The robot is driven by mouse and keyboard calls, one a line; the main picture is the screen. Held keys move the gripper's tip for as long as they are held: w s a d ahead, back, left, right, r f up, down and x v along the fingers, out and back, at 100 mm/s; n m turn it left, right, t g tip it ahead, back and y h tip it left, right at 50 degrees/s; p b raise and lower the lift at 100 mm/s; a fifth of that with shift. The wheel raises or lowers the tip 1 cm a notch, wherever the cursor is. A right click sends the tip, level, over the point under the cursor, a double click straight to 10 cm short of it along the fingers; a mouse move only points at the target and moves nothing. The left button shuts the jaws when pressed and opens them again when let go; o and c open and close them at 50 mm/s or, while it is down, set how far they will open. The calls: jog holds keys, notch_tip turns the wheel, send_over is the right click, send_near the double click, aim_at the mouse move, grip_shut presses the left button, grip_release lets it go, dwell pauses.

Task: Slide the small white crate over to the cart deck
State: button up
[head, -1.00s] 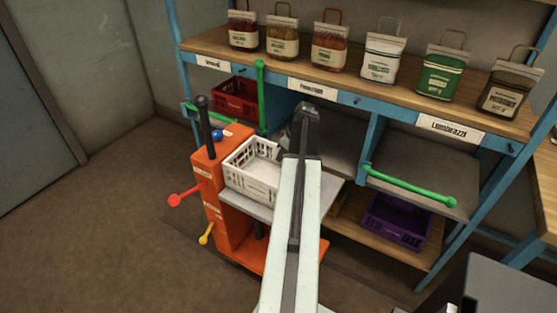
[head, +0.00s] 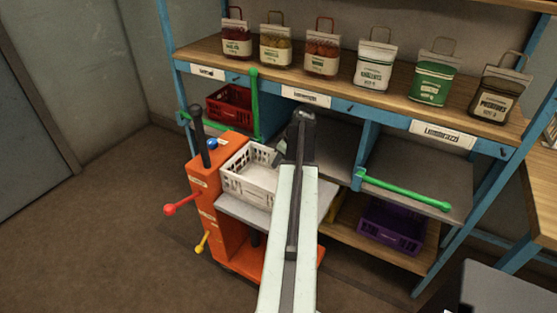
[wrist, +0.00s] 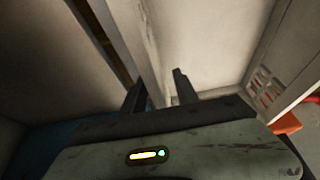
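The small white crate (head: 246,187) has slotted walls and an empty light interior. In the head view it sits on the grey deck (head: 240,214) of the orange cart, against the cart's upright left side. My arm reaches over the deck, and my gripper (head: 300,122) is at the crate's back right, its fingers hidden there. In the wrist view my gripper (wrist: 158,88) has its two dark fingers apart, one on each side of a pale upright wall that looks like the crate's. A gap shows beside the right finger. The crate's slotted wall (wrist: 264,86) shows at right.
The blue shelf rack stands behind the cart. It holds a red crate (head: 229,104) at left, a purple crate (head: 391,226) below, and several bags on top. Red (head: 170,210) and yellow levers stick out from the cart. The floor at left is clear.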

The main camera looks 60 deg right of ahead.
jog(key=p+v, duration=0.6)
jog(key=v, duration=0.1)
jog(key=shift+s+r, duration=0.1)
jog(key=shift+r, duration=0.15)
jog(key=shift+f, duration=0.1)
